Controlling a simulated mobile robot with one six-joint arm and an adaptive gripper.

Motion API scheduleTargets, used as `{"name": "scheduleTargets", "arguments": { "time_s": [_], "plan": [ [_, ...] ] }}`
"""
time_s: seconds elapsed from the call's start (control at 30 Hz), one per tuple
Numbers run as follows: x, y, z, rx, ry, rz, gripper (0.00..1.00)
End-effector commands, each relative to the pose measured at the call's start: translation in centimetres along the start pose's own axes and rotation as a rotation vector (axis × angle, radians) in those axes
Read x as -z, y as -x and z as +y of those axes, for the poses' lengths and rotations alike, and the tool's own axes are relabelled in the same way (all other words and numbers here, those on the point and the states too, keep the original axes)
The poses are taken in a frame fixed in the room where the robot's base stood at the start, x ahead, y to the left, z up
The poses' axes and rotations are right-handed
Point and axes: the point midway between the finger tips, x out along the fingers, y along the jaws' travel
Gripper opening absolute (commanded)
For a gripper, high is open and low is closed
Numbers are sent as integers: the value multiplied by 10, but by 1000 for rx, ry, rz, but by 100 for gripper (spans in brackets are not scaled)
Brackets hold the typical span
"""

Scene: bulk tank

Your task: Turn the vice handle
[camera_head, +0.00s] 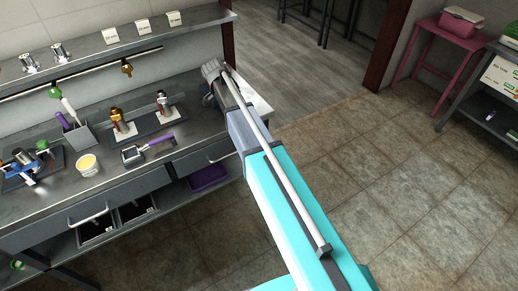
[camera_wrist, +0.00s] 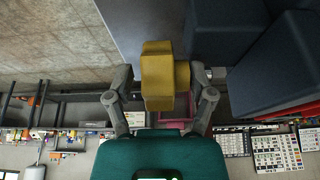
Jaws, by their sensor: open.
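I cannot pick out the vice handle with certainty. In the head view, a blue and silver device (camera_head: 22,167) with dark round parts sits on a dark mat at the far left of the bench; it may be the vice. In the wrist view my gripper (camera_wrist: 162,104) is open, its two grey fingers apart. A yellow block-like thing (camera_wrist: 158,75) shows between and beyond the fingers; I cannot tell whether it touches them. In the head view my teal arm reaches up toward the bench's right end, and the fingers cannot be made out there.
The steel bench (camera_head: 100,195) carries a yellow-topped tub (camera_head: 87,164), a purple-handled tool (camera_head: 148,148), and brass and chrome fittings (camera_head: 122,122). A shelf (camera_head: 120,40) and rail run behind. A pink table (camera_head: 450,38) stands far right. The tiled floor (camera_head: 410,170) is open.

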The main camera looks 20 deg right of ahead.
Motion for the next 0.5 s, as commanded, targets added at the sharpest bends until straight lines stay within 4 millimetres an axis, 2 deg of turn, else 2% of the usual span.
{"name": "scheduleTargets", "arguments": {
  "time_s": [0.5],
  "plan": [
    [3,0,-1,0,-1,-297,70]
  ]
}}
